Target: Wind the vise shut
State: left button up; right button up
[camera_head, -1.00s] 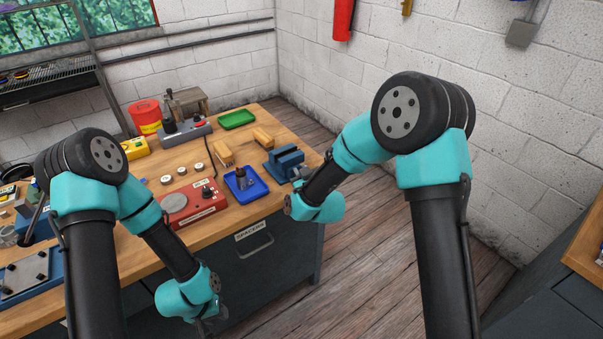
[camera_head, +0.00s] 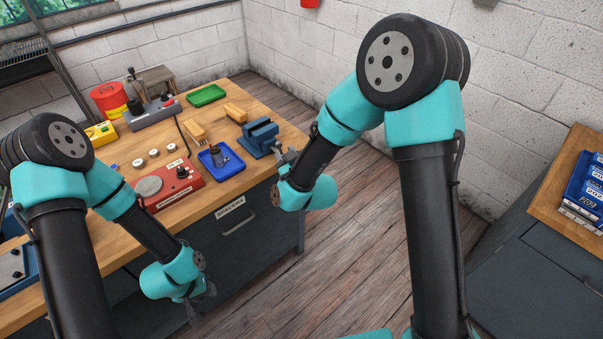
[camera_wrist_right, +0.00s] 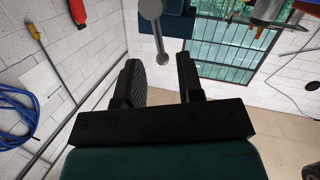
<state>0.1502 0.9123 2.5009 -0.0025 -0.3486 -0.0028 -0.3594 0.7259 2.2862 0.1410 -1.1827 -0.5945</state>
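The blue vise (camera_head: 260,137) stands at the right front corner of the wooden bench in the head view. Part of its blue body shows at the top of the right wrist view (camera_wrist_right: 178,22), with a grey round screw end and a thin handle bar (camera_wrist_right: 158,35) hanging from it. My right gripper (camera_wrist_right: 160,72) is open, and the ball at the bar's lower end appears between its fingertips. I cannot tell how deep the bar sits; no finger visibly touches it. My left gripper (camera_head: 205,292) hangs low in front of the bench, away from the vise, its fingers too unclear to read.
Beside the vise are a blue tray (camera_head: 228,168) holding a dark part, wooden blocks (camera_head: 236,113) and a red device (camera_head: 170,185). A green tray (camera_head: 206,96) lies behind. Blue boxes (camera_head: 588,185) sit on another surface at right. The floor between is clear.

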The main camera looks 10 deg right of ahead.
jog(key=v, duration=1)
jog(key=shift+s+d, duration=0.1)
jog(key=s+d+f+m+g, duration=0.2)
jog(key=s+d+f+g, duration=0.15)
jog(key=f, duration=0.55)
jog(key=s+d+f+m+g, duration=0.15)
jog(key=d+f+g, duration=0.3)
jog(key=f, duration=0.45)
jog(key=s+d+f+m+g, duration=0.25)
jog(key=d+f+g, duration=0.2)
jog(key=f, duration=0.45)
jog(key=w+a+r+n+g, duration=0.1)
jog(key=w+a+r+n, duration=0.2)
jog(key=w+r+n, duration=0.45)
jog(key=w+a+r+n+g, duration=0.2)
jog(key=w+r+n, duration=0.2)
jog(key=w+r, duration=0.55)
jog(key=w+a+r+n, duration=0.2)
jog(key=r+n, duration=0.1)
jog(key=r, duration=0.5)
jog(key=w+a+r+n, duration=0.1)
jog(key=r+n, duration=0.3)
jog(key=r, duration=0.4)
jog(key=w+a+r+n+g, duration=0.1)
jog(key=w+a+r+n, duration=0.1)
jog(key=r, duration=0.6)
jog(key=shift+w+a+n, duration=0.3)
jog(key=shift+w+n, duration=0.5)
jog(key=shift+n, duration=0.05)
